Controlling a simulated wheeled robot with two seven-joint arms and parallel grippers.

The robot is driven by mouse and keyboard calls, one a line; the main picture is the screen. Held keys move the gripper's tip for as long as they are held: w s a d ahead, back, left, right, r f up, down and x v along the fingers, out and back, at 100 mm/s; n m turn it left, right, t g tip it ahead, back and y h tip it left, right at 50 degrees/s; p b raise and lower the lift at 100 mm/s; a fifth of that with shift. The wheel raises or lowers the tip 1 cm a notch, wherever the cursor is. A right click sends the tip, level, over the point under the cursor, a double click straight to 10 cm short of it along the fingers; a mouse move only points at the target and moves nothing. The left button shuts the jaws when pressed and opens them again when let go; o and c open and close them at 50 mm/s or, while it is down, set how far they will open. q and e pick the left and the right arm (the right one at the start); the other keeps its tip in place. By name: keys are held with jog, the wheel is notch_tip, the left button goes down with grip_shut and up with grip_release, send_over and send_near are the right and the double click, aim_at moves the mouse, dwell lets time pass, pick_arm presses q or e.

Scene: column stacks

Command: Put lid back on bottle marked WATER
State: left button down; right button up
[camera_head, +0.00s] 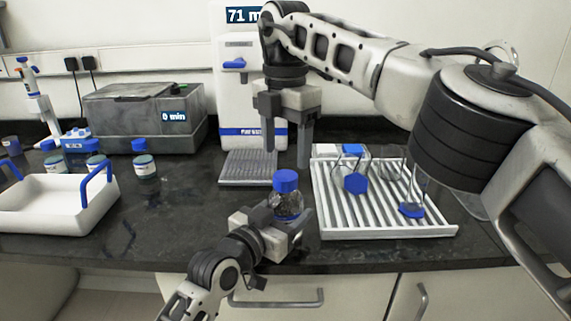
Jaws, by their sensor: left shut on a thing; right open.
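A small clear glass bottle (289,207) stands upright in my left gripper (280,222), which is shut on it near the front edge of the dark bench. A blue lid (286,181) sits on top of the bottle's neck; I cannot tell how tightly it is seated. No WATER marking can be read on this bottle, as the gripper covers much of it. My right gripper (288,142) is open and empty, fingers pointing down, above and apart from the lid.
A white drying rack (385,226) with glassware and blue caps stands at the right. A white tray (45,217) with blue handles, several blue-capped bottles and a grey bath (145,112) are at the left. A white dispenser (236,85) with a drip grid (247,168) stands behind.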

jog(key=shift+r, duration=1)
pick_arm(q)
jog(key=shift+c, duration=1.4)
grip_release()
jog(key=v, duration=1.6)
jog(key=shift+b, duration=0.3)
pick_arm(e)
jog(key=shift+f, duration=0.3)
